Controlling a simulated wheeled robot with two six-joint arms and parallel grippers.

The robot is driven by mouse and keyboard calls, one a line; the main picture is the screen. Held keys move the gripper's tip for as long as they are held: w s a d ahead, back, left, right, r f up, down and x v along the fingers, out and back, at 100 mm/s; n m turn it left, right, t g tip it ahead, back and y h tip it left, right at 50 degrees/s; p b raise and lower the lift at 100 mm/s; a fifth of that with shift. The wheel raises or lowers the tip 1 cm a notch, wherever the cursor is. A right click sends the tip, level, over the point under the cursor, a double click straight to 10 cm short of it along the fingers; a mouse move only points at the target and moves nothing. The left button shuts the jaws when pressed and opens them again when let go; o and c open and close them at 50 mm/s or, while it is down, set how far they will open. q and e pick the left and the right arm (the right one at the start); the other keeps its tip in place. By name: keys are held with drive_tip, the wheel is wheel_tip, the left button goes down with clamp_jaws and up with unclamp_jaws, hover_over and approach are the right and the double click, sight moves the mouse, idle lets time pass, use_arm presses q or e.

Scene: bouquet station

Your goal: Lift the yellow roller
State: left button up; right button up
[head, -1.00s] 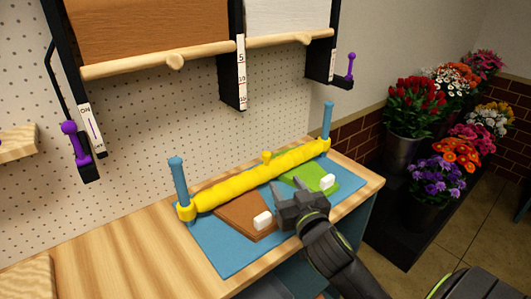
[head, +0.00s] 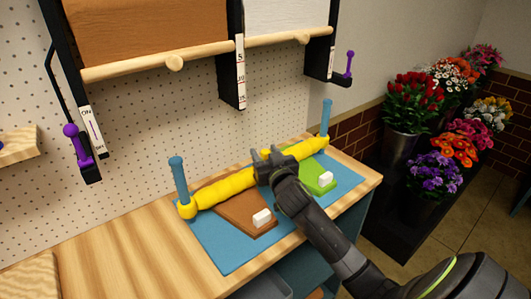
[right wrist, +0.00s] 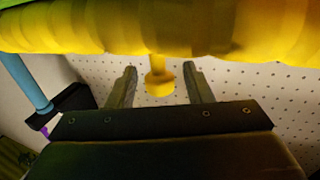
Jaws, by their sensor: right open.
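The yellow roller (head: 228,186) lies across two blue posts, the left one (head: 178,178) and the right one (head: 325,118), above a blue mat. My right gripper (head: 268,156) is over the roller's middle and hides part of it, including its knob in the head view. In the right wrist view the roller (right wrist: 160,28) crosses the top, and its small yellow knob (right wrist: 160,82) sits between the two open fingers (right wrist: 160,70). I see a gap on each side of the knob. My left gripper is not in view.
On the blue mat (head: 215,250) are a brown board (head: 240,208) with a white block and a green board (head: 313,175) with a white block. A pegboard wall stands behind. Potted flowers stand at the right, and bare wood counter lies left.

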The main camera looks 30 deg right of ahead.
clamp_jaws()
idle(0.3)
wheel_tip(320, 180, up, 11)
drive_tip(key=p, duration=0.9)
drive_tip(key=shift+w, duration=0.1)
drive_tip(key=shift+c, duration=0.8)
unclamp_jaws()
drive_tip(key=shift+o, duration=0.8)
drive_tip(key=shift+f, duration=0.15)
